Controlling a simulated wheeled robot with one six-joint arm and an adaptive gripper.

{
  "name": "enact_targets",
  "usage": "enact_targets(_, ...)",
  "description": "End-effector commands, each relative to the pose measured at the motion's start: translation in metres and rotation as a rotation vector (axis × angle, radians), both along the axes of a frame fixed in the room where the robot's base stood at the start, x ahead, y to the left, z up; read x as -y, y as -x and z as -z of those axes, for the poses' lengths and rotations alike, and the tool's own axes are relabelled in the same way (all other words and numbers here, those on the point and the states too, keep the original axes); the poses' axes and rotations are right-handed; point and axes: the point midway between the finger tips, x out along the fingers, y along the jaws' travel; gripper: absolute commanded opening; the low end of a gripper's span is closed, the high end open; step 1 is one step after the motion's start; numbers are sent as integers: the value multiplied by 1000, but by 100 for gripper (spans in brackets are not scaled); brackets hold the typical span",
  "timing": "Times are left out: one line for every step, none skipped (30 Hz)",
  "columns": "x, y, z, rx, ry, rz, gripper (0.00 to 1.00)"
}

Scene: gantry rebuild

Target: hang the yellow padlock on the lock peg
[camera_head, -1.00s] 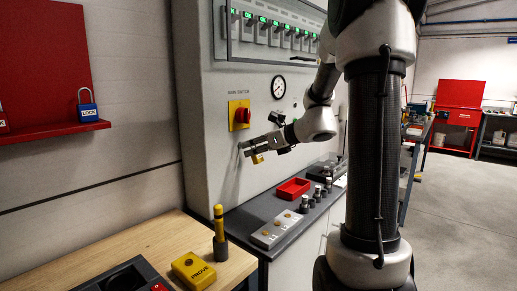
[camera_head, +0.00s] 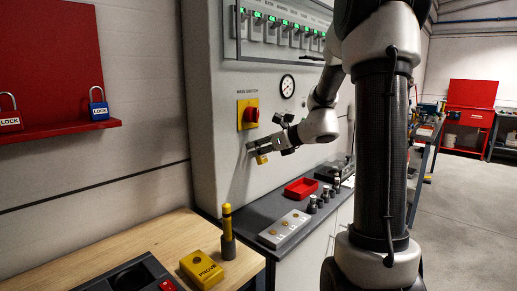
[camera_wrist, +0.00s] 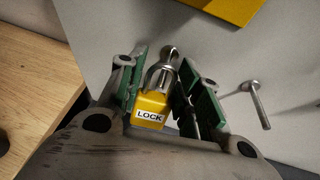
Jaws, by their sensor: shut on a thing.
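The yellow padlock (camera_wrist: 148,108), with a white LOCK label, is between the green-lined fingers of my gripper (camera_wrist: 170,90) in the wrist view. Its silver shackle points up in that picture, between the fingertips. A silver peg with a round head (camera_wrist: 258,105) stands out from the grey panel to the right of the fingers, apart from the padlock. In the head view my gripper (camera_head: 255,150) is in front of the cabinet face, below the red-and-yellow main switch (camera_head: 248,114). The padlock (camera_head: 262,160) shows small beneath the fingers. The peg is not clear there.
A grey counter below holds a red tray (camera_head: 301,188), a socket strip (camera_head: 284,229) and several small knobs. A wooden bench (camera_head: 150,245) at left holds a yellow PROVE box (camera_head: 201,269) and a yellow-tipped tester (camera_head: 227,222).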

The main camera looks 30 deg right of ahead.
Motion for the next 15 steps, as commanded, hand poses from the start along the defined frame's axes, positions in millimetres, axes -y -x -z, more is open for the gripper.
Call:
enact_targets(0, 0, 0, 0, 0, 0, 4)
enact_targets(0, 0, 0, 0, 0, 0, 4)
enact_targets(0, 0, 0, 0, 0, 0, 41)
enact_targets(0, 0, 0, 0, 0, 0, 47)
enact_targets(0, 0, 0, 0, 0, 0, 52)
enact_targets(0, 0, 0, 0, 0, 0, 59)
enact_targets(0, 0, 0, 0, 0, 0, 59)
enact_targets(0, 0, 0, 0, 0, 0, 59)
enact_targets(0, 0, 0, 0, 0, 0, 59)
enact_targets(0, 0, 0, 0, 0, 0, 59)
enact_targets(0, 0, 0, 0, 0, 0, 59)
enact_targets(0, 0, 0, 0, 0, 0, 59)
enact_targets(0, 0, 0, 0, 0, 0, 59)
enact_targets(0, 0, 0, 0, 0, 0, 59)
enact_targets(0, 0, 0, 0, 0, 0, 59)
